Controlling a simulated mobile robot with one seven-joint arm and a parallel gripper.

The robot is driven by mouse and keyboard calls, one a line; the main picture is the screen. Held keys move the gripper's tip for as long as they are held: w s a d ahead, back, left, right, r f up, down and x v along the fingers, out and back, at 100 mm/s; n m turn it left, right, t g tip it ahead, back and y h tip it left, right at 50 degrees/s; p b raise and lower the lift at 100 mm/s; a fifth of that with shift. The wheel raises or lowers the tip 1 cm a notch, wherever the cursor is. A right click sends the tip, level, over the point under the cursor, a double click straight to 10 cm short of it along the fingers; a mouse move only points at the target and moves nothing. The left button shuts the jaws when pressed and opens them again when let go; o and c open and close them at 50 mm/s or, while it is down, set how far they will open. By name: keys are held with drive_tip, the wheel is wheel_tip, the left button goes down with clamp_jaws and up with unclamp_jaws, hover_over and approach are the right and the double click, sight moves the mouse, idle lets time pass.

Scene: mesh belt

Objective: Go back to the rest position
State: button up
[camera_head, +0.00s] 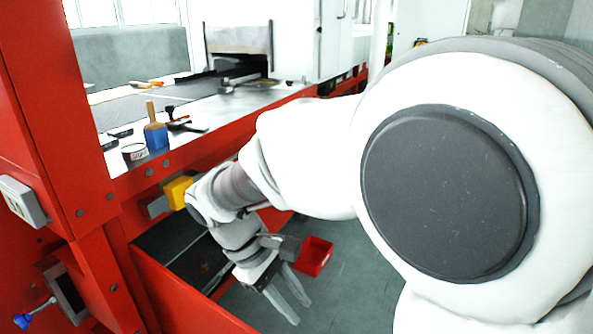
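My gripper (301,312) is in the lower middle of the view, at the end of my white and grey arm. It points down and to the right. Its two grey fingers are apart with nothing visible between them, so it is open and empty. It hangs lower than the red-edged worktop, in front of the machine and over the grey floor (345,285). My own upper arm and joint cover the right side of the view.
A red post (40,110) stands left. A yellow box (178,192) is on the machine front near my wrist. A red bin (314,256) is behind my gripper.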

drive_tip(key=s+d+r+m+t+y, duration=0.3)
drive_tip(key=s+d+r+m, duration=0.15)
drive_tip(key=d, duration=0.25)
drive_tip(key=s+d+r+m+t+y, duration=0.3)
drive_tip(key=s+d+r+m, duration=0.1)
drive_tip(key=d+m, duration=0.25)
wheel_tip(320, 180, up, 22)
drive_tip(key=p, duration=2.2)
drive_tip(key=shift+w+d, duration=0.15)
drive_tip(key=shift+d, duration=0.3)
drive_tip(key=shift+a+f, duration=0.1)
